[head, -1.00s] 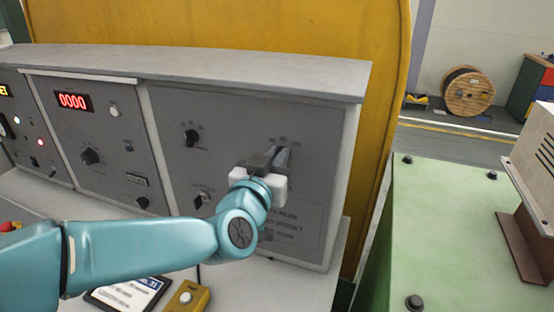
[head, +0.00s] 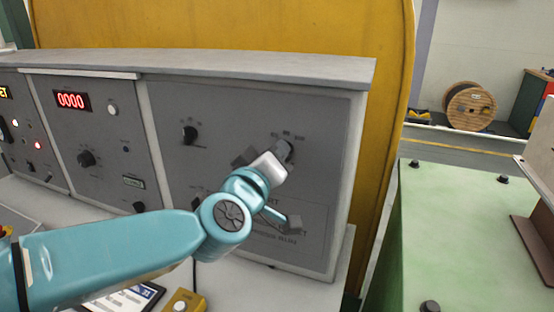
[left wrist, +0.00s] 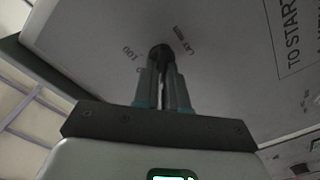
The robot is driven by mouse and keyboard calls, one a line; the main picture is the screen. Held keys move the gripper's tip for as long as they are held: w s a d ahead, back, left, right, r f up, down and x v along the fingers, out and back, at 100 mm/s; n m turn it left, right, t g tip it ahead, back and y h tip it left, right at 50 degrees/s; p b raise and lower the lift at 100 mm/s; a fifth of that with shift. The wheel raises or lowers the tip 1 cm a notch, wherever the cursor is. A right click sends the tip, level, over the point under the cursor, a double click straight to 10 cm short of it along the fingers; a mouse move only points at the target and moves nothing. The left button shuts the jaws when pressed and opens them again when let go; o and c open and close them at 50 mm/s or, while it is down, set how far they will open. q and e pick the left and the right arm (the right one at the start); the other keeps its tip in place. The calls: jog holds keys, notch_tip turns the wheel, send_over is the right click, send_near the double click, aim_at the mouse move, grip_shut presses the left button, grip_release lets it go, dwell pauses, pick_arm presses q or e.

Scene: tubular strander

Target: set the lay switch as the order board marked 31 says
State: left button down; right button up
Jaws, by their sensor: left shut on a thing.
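The lay switch (head: 288,148) is a dark knob at the upper right of the grey right-hand panel in the head view. My left gripper (head: 282,155) is at it, its wrist rolled over. In the left wrist view the fingers (left wrist: 162,75) are shut on the dark knob (left wrist: 161,54), with a "100" mark and other small lettering beside it. The knob's pointing direction is hidden by the fingers. The order board (head: 128,299) lies on the desk at the bottom, partly hidden by my left arm; its text is too small to read. My right gripper is not in view.
Another dark knob (head: 190,134) sits left on the same panel. A yellow box with a button (head: 184,304) stands on the desk near the board. The middle panel carries a red "0000" display (head: 72,100). A green machine bed (head: 460,240) is at right.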

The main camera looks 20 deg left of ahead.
pick_arm(q)
jog(key=shift+n, duration=0.4)
jog(key=c, duration=1.4)
grip_release()
jog(key=shift+o, duration=1.1)
jog(key=shift+s+a, duration=0.1)
jog(key=shift+s, duration=0.05)
jog(key=s+p, duration=0.2)
jog(key=s, duration=1.4)
jog(key=shift+s+a, duration=0.15)
jog(key=shift+a, duration=0.15)
